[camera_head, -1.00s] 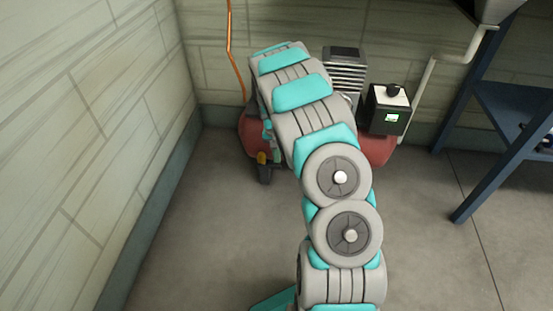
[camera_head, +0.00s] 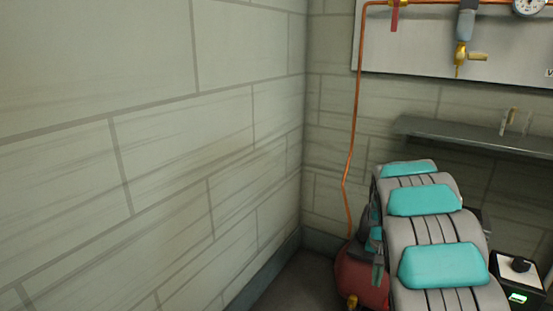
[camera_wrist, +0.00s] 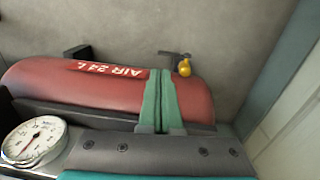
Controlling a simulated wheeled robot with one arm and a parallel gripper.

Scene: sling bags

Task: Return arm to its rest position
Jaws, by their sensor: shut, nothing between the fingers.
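My gripper (camera_wrist: 160,76) shows in the wrist view with its two green fingers together and nothing between them. They overlap the red tank (camera_wrist: 60,88) marked "AIR 24 L"; I cannot tell whether they touch it. In the head view my arm reaches up from the lower right, bent over near the tank (camera_head: 357,279). My gripper (camera_head: 377,272) hangs at the arm's left side, partly hidden by it.
A round gauge (camera_wrist: 33,140) and a yellow valve knob (camera_wrist: 184,68) are close by. A wall (camera_head: 150,150) fills the left. A copper pipe (camera_head: 354,130) runs up the back wall. A metal shelf (camera_head: 470,135) and a black-and-white box (camera_head: 520,277) are right.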

